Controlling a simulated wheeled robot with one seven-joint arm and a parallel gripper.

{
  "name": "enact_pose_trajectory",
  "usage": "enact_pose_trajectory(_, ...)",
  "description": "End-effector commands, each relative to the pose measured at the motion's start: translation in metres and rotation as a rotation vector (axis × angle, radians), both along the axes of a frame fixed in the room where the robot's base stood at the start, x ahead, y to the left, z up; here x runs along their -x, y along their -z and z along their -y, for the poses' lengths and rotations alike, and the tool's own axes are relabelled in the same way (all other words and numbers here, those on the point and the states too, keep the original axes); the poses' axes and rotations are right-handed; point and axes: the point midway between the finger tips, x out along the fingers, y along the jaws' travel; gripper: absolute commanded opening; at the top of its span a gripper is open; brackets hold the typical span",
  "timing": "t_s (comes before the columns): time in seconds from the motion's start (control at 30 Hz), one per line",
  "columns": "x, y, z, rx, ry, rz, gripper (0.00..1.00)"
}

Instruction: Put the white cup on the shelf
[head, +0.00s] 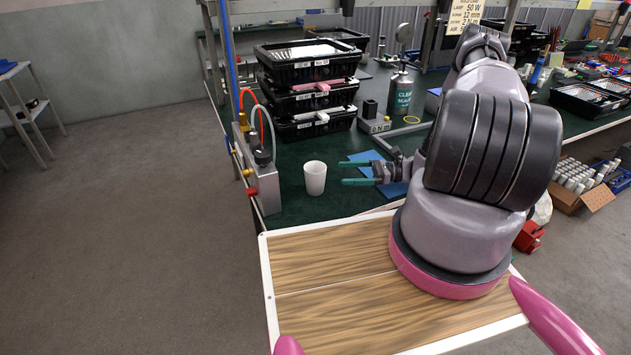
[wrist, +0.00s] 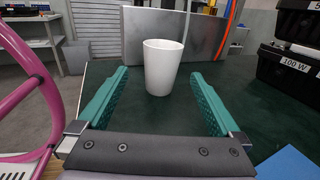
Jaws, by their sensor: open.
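The white cup (head: 315,178) stands upright on the green bench top, left of my gripper in the head view. Nothing is held. I cannot pick out for certain which surface is the shelf.
A metal box (head: 262,185) with hoses stands close left of the cup. Stacked black bins (head: 306,100) stand behind it. A blue sheet (head: 366,158) lies by my gripper. A side table (head: 18,70) stands far left.

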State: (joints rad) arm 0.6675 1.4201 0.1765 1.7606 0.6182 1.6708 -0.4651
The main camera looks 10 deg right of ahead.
Motion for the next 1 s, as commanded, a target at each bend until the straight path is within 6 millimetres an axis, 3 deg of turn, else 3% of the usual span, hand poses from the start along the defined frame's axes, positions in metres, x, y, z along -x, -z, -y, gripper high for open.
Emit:
enact_pose_trajectory(0.3,-0.008,0.002,-0.044,-0.005,0.001,-0.002,1.00)
enact_pose_trajectory(0.53,-0.013,0.002,-0.062,-0.005,0.000,-0.002,1.00)
enact_pose_trajectory(0.8,-0.024,0.003,-0.099,-0.004,0.001,-0.002,1.00)
enact_pose_trajectory(1.0,-0.025,0.003,-0.105,-0.003,0.002,-0.001,1.00)
